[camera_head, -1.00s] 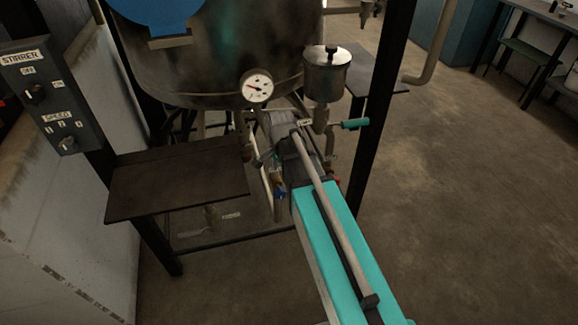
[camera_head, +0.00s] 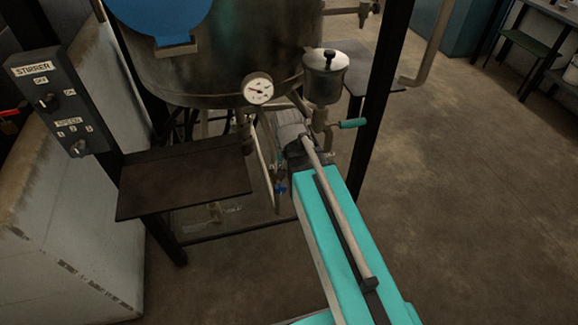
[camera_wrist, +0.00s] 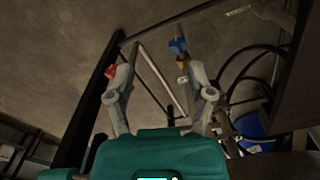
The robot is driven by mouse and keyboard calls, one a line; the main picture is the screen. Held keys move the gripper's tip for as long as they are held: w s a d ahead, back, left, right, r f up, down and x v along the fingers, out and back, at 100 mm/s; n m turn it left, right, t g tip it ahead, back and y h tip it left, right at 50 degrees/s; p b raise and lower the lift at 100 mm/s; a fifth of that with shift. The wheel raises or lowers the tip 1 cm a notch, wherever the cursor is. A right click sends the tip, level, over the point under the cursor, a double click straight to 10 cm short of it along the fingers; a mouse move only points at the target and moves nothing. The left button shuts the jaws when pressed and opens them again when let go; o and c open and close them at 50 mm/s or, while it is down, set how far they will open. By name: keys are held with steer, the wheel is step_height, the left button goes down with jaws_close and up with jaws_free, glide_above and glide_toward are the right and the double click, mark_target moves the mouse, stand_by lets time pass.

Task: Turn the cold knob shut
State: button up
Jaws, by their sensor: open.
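A small blue knob (camera_head: 281,188) sits on the pipework under the vessel, just left of my arm in the head view. In the wrist view the blue knob (camera_wrist: 178,46) is on a pipe with a brass fitting below it, beyond my fingertips and right of the middle. A red knob (camera_wrist: 110,71) shows by the left finger; I cannot tell whether they touch. My gripper (camera_wrist: 160,76) is open, with nothing between its grey fingers. In the head view my arm hides most of the gripper and the red knob. Any label on the blue knob is unreadable.
The metal vessel with a dial gauge (camera_head: 257,89) stands above the pipes. A dark shelf (camera_head: 185,178) is to the left, below the stirrer panel (camera_head: 61,104). A teal-handled valve (camera_head: 352,123) and black frame post (camera_head: 381,90) are right. Open floor lies further right.

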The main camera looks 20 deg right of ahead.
steer(key=shift+s+r+n+p, duration=0.6)
steer(key=shift+s+r+n, duration=0.25)
steer(key=shift+n, duration=0.15)
step_height(320, 180, up, 8)
steer(key=s+n+p, duration=0.2)
steer(key=p, duration=0.6)
steer(key=shift+r, duration=0.15)
